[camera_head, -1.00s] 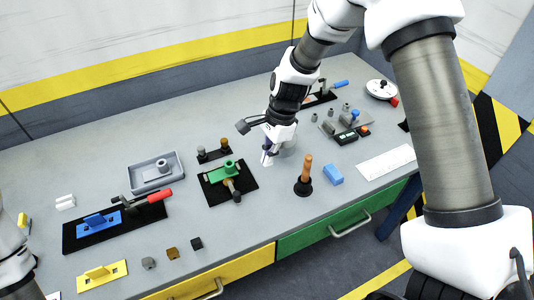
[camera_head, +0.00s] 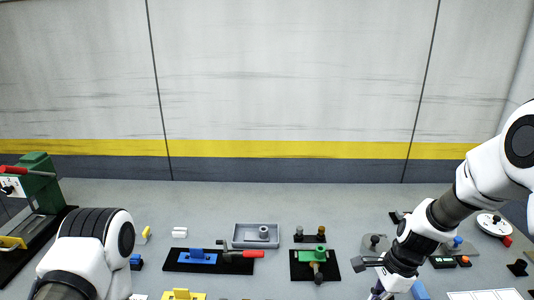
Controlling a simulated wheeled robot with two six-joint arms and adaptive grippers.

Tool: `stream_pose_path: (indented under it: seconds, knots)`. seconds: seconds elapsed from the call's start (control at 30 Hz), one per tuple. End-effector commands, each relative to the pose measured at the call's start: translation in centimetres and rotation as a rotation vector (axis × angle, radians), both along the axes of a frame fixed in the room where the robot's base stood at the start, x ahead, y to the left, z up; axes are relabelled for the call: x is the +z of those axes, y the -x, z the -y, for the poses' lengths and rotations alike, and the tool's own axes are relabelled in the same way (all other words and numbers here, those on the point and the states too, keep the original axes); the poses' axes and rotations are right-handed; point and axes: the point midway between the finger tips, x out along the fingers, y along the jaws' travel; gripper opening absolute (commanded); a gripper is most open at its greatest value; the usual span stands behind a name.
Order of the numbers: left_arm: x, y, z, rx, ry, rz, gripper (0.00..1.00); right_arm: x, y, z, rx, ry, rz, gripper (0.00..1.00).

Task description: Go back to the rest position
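My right arm comes in from the right over the bench. Its gripper (camera_head: 380,291) is at the bottom edge, partly cut off, and I cannot tell whether its fingers are open. My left arm stands at the lower left. Its gripper is outside the picture. The grey bench top (camera_head: 205,213) lies below both arms.
On the bench are a grey tray (camera_head: 240,241), a blue block on a black plate (camera_head: 197,255) with a red-handled clamp (camera_head: 247,254), and a green fixture (camera_head: 312,255). A green machine (camera_head: 38,180) stands far left. A white round dish (camera_head: 493,225) is far right. The wall is behind.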

Motion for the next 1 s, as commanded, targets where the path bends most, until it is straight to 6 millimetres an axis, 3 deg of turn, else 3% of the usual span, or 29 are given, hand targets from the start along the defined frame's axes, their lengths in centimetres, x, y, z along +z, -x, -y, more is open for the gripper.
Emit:
stream_pose_path:
  seconds: [0.23, 0.37, 0.57, 0.67, 0.77, 0.8, 0.83, 0.9, 1.0]
  knots:
    - [-1.1, -0.1, 0.0, 0.000, 0.000, 0.001, 0.40, -5.3, 2.8, -0.3, 0.012, 0.008, -0.103, 0.00]
    - [-1.7, -0.1, 0.0, 0.000, 0.000, 0.001, 0.40, -8.5, 5.7, -0.5, 0.026, 0.013, -0.184, 0.00]
    - [-3.0, 0.0, 0.0, 0.000, 0.000, 0.001, 0.40, -14.7, 12.3, -0.6, 0.083, 0.041, -0.312, 0.00]
    - [-3.9, 0.0, 0.0, 0.000, 0.000, 0.001, 0.40, -18.9, 17.3, -0.4, 0.188, 0.063, -0.356, 0.00]
    - [-5.3, 0.0, 0.0, 0.000, 0.000, 0.001, 0.40, -23.6, 24.2, 0.2, 0.426, 0.073, -0.354, 0.00]
    - [-5.8, 0.0, 0.0, 0.000, 0.000, 0.001, 0.40, -25.1, 27.3, 0.5, 0.581, 0.067, -0.324, 0.00]
    - [-5.9, 0.0, 0.0, 0.000, 0.000, 0.001, 0.40, -25.7, 28.8, 0.7, 0.700, 0.062, -0.282, 0.00]
    - [-5.9, 0.0, 0.0, 0.000, 0.000, 0.001, 0.40, -25.9, 30.1, 0.7, 0.959, 0.059, -0.148, 0.00]
    - [-5.6, 0.0, 0.0, 0.000, 0.000, 0.001, 0.40, -25.2, 28.2, 0.6, 1.249, 0.102, 0.066, 0.00]
